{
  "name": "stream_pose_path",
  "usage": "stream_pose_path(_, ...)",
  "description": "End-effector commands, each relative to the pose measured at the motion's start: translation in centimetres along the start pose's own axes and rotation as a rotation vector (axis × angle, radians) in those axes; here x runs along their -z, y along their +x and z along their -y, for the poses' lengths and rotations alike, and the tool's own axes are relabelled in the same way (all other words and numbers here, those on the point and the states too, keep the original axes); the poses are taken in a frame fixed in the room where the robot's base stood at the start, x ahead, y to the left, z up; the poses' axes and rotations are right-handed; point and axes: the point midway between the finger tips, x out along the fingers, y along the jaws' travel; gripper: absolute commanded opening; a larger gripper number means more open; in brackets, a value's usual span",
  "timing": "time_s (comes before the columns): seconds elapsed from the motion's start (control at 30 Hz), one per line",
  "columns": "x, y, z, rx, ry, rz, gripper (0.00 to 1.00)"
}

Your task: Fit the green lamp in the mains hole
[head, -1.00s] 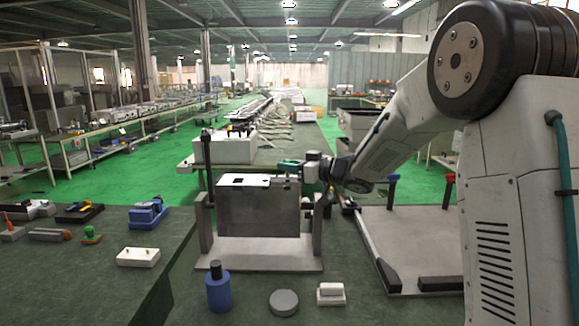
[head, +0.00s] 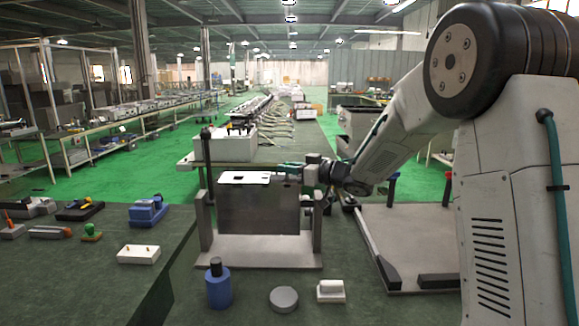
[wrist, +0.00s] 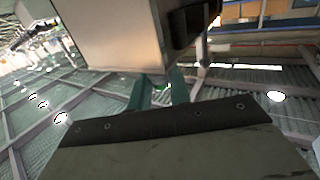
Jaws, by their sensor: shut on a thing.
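My gripper (head: 287,168) is at the top right edge of a grey metal box (head: 258,208) held upright in a stand. Its teal fingers also show in the wrist view (wrist: 162,90), close together. A tiny patch of bright green, the green lamp (wrist: 164,87), shows between the fingertips; the fingers hide most of it. The box's pale top (head: 245,178) has a dark opening near its left end. I cannot make out the mains hole or tell whether the lamp touches the box. The box wall (wrist: 112,35) fills the upper part of the wrist view.
A blue bottle (head: 218,288), a grey disc (head: 284,299) and a white block (head: 330,291) stand in front of the stand (head: 260,251). A tray (head: 405,235) lies to the right. Several small parts, one with a green knob (head: 90,229), lie on the left table.

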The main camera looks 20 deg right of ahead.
Motion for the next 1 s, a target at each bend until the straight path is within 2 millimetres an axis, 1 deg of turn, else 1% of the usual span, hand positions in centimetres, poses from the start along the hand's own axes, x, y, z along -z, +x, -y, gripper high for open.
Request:
stream_pose_path(0.83,-2.1,0.1,0.0,0.000,0.000,-0.001,0.00)
stream_pose_path(0.87,-2.1,0.1,0.0,0.000,0.000,-0.001,0.22)
stream_pose_path(0.9,-2.1,0.1,0.0,0.000,-0.001,-0.001,0.33)
stream_pose_path(0.93,-2.1,0.1,0.0,0.000,-0.001,-0.001,0.42)
stream_pose_path(0.97,-2.1,0.1,0.0,0.000,-0.001,-0.001,0.45)
stream_pose_path(1.0,-2.1,0.1,0.0,0.000,-0.001,-0.001,0.45)
